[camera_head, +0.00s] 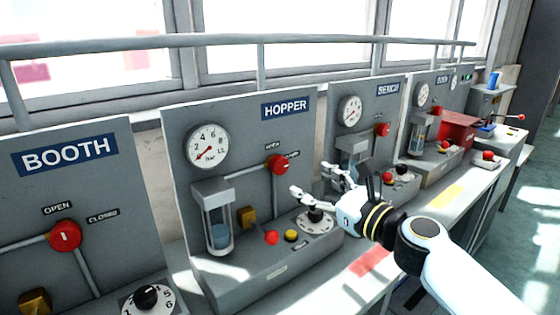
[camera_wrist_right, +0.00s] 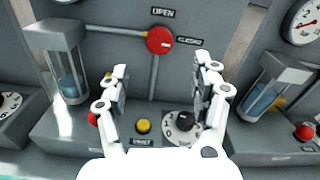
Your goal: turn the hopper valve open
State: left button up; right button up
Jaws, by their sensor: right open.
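The hopper valve is a round red knob (camera_head: 277,164) on the grey HOPPER panel (camera_head: 287,112), below and to the right of its gauge. In the right wrist view the knob (camera_wrist_right: 160,40) has an OPEN label above it and a CLOSED label to its right. A short white mark on it lies roughly sideways, toward the CLOSED side. My right gripper (camera_head: 312,180) is open and empty, in front of the panel and right of the knob. In the right wrist view its fingers (camera_wrist_right: 166,75) are spread, with the knob beyond and between them, apart from both. My left gripper is not in view.
On the hopper console are a glass cylinder (camera_head: 219,231), a red button (camera_head: 271,237), a yellow button (camera_head: 291,235) and a black dial (camera_head: 315,215). The BOOTH panel (camera_head: 70,160) stands left, with its own red valve (camera_head: 65,235). More panels stand right. A rail (camera_head: 230,40) runs above.

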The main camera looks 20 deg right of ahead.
aim_at(282, 166)
jog(key=x, duration=0.9)
jog(key=shift+w+a+f, duration=0.1)
jog(key=shift+w+a, duration=0.05)
jog(key=shift+w, duration=0.2)
jog(key=shift+c, duration=0.4)
jog(key=c, duration=1.1)
